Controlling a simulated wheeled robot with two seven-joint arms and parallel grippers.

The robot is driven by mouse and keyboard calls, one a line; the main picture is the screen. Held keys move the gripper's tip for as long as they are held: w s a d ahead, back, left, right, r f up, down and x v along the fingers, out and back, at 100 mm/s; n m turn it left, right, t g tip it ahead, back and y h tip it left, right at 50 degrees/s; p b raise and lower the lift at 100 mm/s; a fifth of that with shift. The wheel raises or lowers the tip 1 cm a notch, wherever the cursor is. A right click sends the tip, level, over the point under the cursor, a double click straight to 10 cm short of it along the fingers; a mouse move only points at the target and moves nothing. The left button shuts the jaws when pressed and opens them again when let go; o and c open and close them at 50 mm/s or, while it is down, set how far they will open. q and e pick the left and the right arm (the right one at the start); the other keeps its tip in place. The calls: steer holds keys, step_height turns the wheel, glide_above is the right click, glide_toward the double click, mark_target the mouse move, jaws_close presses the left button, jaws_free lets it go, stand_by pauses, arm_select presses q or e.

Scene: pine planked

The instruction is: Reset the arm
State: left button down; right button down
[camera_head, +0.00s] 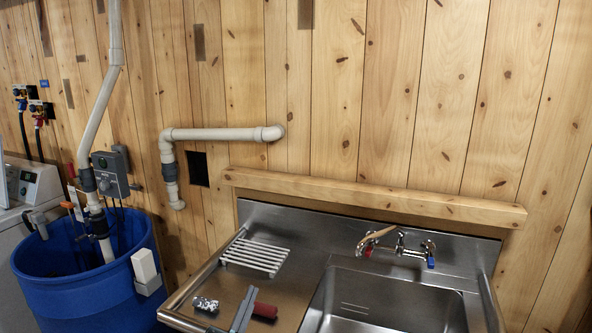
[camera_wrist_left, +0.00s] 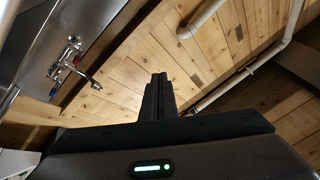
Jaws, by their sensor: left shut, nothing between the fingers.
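My left gripper (camera_head: 246,302) comes in at the bottom edge of the head view, over the steel drainboard left of the sink basin. Only its grey fingers show there, and they are empty. In the left wrist view its dark fingers (camera_wrist_left: 158,97) are together with nothing between them, pointing toward the plank wall. A red cylindrical object (camera_head: 265,310) shows just right of the fingers. My right gripper is not in view.
The steel sink basin (camera_head: 385,305) and its faucet (camera_head: 400,245) lie to the right. A white rack (camera_head: 255,255) and a small foil-like item (camera_head: 205,304) are on the drainboard. A blue barrel (camera_head: 90,285) stands left. White pipe (camera_head: 220,134) runs along the wall.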

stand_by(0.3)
